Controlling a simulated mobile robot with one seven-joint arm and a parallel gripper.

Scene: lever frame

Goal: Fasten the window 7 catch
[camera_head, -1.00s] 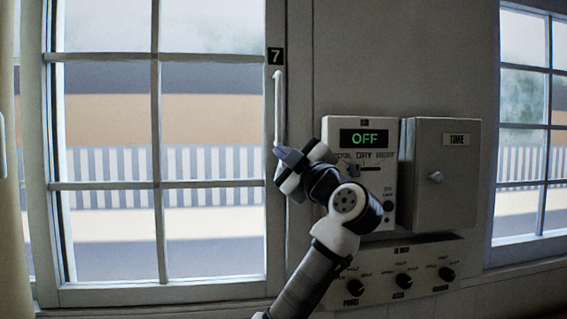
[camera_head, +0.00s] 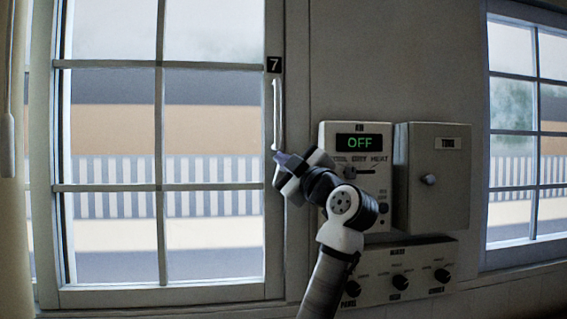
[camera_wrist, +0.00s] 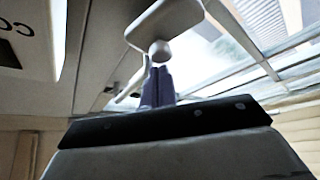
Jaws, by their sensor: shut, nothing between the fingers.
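The window marked 7 (camera_head: 163,125) fills the left of the head view. Its catch (camera_head: 278,110) is a slim white lever standing upright on the right frame, just below the 7 plate (camera_head: 275,65). My gripper (camera_head: 277,156) is at the lever's lower end, with its fingers shut. In the wrist view the shut dark fingers (camera_wrist: 158,87) point at a pale rounded part of the catch (camera_wrist: 160,50), close below it. Whether they touch it I cannot tell. The window looks closed in the head view.
Right of my gripper are a control box reading OFF (camera_head: 360,143), a grey cabinet with a knob (camera_head: 437,180), and a lower panel with several dark knobs (camera_head: 400,272). Another window (camera_head: 525,140) is at the far right. The wall above the boxes is clear.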

